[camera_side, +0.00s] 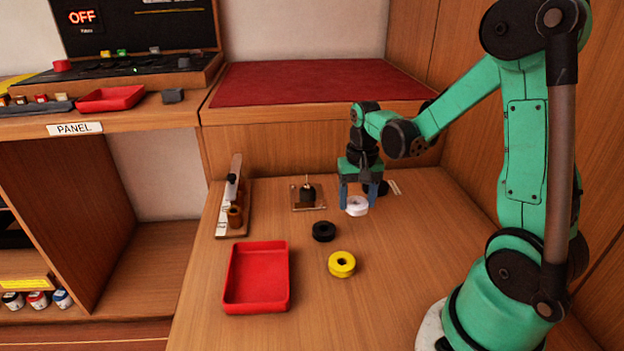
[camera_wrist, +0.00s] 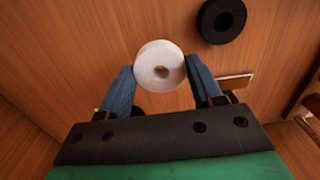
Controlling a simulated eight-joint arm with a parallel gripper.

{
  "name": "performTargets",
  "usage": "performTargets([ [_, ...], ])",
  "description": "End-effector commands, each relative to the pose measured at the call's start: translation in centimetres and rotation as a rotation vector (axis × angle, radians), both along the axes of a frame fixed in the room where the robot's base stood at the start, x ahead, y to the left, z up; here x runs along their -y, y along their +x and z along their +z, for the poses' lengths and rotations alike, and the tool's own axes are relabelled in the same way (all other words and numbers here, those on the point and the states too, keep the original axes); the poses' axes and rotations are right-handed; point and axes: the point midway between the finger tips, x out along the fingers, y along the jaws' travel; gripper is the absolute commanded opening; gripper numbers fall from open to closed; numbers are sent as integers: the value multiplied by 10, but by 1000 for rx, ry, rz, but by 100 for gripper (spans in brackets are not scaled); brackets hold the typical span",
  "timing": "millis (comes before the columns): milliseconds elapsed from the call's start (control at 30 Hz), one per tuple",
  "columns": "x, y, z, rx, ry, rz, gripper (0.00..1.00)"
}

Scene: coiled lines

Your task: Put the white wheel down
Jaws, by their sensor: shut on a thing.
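The white wheel (camera_side: 357,206) is a small white ring with a hole in its middle. My gripper (camera_side: 358,204) is shut on it, with one blue finger on each side. In the wrist view the white wheel (camera_wrist: 160,66) sits between the two blue fingertips (camera_wrist: 160,76). The side view does not clearly show whether the wheel touches the table or hangs just above it.
A black wheel (camera_side: 324,232) and a yellow wheel (camera_side: 342,264) lie on the table, near a red tray (camera_side: 230,290). A small stand with a pin (camera_side: 308,196) and a wooden rack (camera_side: 233,205) stand behind. Another dark round thing is partly hidden by my gripper.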

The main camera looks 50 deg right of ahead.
Motion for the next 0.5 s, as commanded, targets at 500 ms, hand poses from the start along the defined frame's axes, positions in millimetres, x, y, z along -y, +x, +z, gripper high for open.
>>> performTargets([
  [500, 0, 0, -37, 0, 0, 0, 0],
])
